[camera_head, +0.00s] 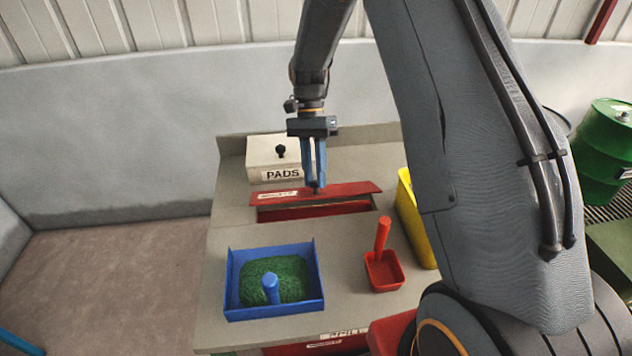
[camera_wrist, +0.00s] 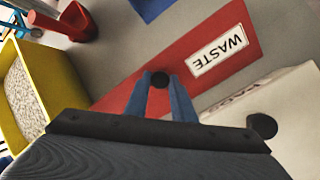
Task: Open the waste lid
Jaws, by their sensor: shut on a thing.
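The red waste lid (camera_head: 345,189) lies at the back of the bench, with a white "WASTE" label that is readable in the wrist view (camera_wrist: 218,50). Along its front edge a gap shows a red-walled waste opening (camera_head: 325,210); how far the lid is tilted or shifted is hard to tell. My gripper (camera_head: 316,187) points down onto the lid. Its blue fingers are shut on the lid's small black knob (camera_wrist: 160,79), one finger on each side. The fingers partly hide the lid in the head view.
A white PADS box (camera_head: 262,155) with a black knob stands close behind the lid. In front are a blue tray (camera_head: 275,312) of green granules and a red scoop (camera_head: 384,270). A yellow bin (camera_head: 412,215) stands at the right, partly behind my arm. Bare bench lies left of the lid.

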